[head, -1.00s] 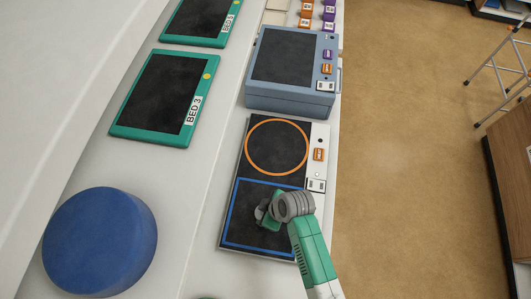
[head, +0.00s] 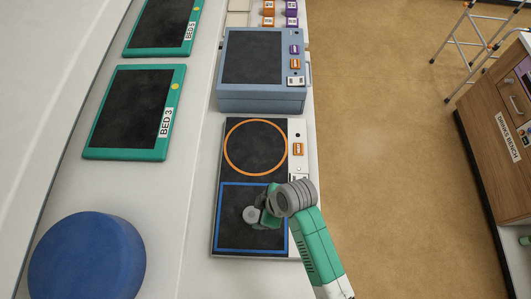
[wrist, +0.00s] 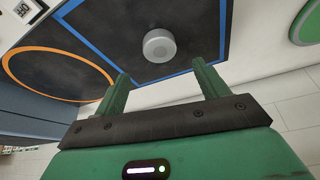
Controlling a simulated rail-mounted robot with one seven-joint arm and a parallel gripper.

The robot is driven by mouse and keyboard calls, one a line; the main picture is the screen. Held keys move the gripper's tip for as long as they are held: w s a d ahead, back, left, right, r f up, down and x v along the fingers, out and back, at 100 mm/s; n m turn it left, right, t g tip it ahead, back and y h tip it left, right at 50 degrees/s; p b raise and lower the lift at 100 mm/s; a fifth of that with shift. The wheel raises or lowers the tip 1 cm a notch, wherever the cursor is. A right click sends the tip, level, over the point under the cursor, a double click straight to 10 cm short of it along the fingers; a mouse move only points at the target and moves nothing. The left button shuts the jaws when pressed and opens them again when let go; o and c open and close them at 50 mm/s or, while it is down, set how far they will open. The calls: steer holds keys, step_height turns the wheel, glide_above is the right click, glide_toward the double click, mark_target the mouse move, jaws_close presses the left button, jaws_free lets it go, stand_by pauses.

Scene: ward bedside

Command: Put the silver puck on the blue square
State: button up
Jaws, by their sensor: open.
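The silver puck (head: 250,214) lies inside the blue square (head: 219,222), an outline on a dark panel. In the wrist view the silver puck (wrist: 159,45) sits flat and whole beyond my fingertips, inside the corner of the blue square (wrist: 226,35). My gripper (head: 262,211) is just right of the puck in the head view and partly hides the square. In the wrist view my gripper (wrist: 160,70) has its two green fingers wide apart, with nothing between them and a gap to the puck.
An orange circle (head: 226,146) is marked on the same panel, behind the square. A blue-grey box (head: 262,98) stands behind the panel. Green-framed BED 3 (head: 134,154) and BED 5 trays lie to the left. A round blue cushion-like disc (head: 87,258) is at front left.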

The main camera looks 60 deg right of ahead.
mark_target(251, 214)
steer(key=v, duration=0.4)
steer(key=shift+s+r, duration=0.1)
steer(key=shift+r, duration=0.05)
steer(key=x, duration=1.2)
steer(key=shift+r, duration=0.45)
